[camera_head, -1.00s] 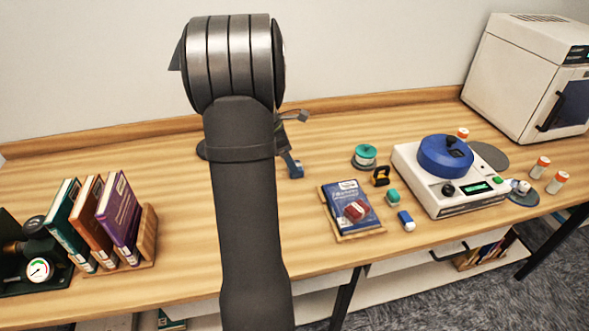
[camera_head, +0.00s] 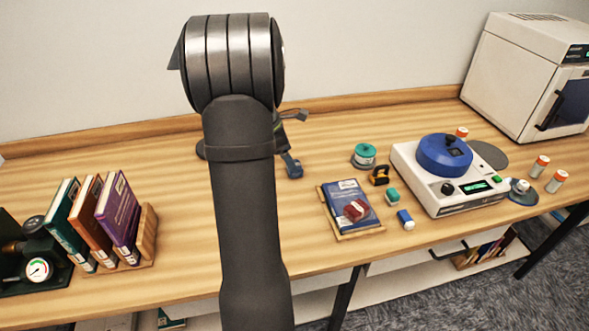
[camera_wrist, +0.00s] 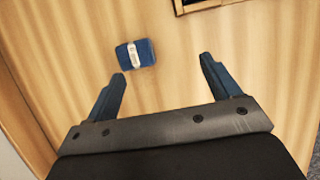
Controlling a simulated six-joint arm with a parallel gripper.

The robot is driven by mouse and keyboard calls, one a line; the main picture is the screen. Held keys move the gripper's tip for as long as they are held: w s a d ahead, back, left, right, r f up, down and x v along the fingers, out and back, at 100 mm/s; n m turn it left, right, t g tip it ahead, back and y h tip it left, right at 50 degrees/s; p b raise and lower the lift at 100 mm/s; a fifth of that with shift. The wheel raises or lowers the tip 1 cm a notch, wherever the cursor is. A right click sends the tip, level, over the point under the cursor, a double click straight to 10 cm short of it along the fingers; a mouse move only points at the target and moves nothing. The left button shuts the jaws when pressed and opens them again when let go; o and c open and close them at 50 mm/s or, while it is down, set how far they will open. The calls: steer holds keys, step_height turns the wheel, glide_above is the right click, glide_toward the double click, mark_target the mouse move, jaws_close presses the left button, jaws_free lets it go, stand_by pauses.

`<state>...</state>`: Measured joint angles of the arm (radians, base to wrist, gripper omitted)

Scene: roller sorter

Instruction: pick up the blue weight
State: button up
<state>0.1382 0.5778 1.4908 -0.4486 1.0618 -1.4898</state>
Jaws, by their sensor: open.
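A blue block with a white strip (camera_wrist: 134,54), which looks like the blue weight, lies on the wooden bench in the wrist view. It is beyond my left fingertip, apart from it. My gripper (camera_wrist: 160,68) is open, with nothing between its blue fingers. A small blue and white block (camera_head: 405,219) lies right of the book tray there.
A wooden tray (camera_head: 361,236) holds a blue book and a red item. A teal-topped tin (camera_head: 364,156), a yellow and black item (camera_head: 379,175) and a teal block (camera_head: 392,195) are nearby. A white machine (camera_head: 450,203) stands right, upright books (camera_head: 118,210) left.

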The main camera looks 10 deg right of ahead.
steer(key=w+d+r+y, duration=0.25)
steer(key=w+r, duration=0.25)
steer(key=r, duration=0.3)
steer(key=shift+y, duration=0.25)
steer(key=f, duration=1.1)
steer(key=shift+s+d+f, duration=0.15)
steer(key=shift+d+f, duration=0.05)
steer(key=shift+d, duration=0.1)
step_height(320, 180, down, 5)
steer(key=shift+f, duration=0.1)
steer(key=c, duration=1.4)
steer(key=shift+r, duration=0.2)
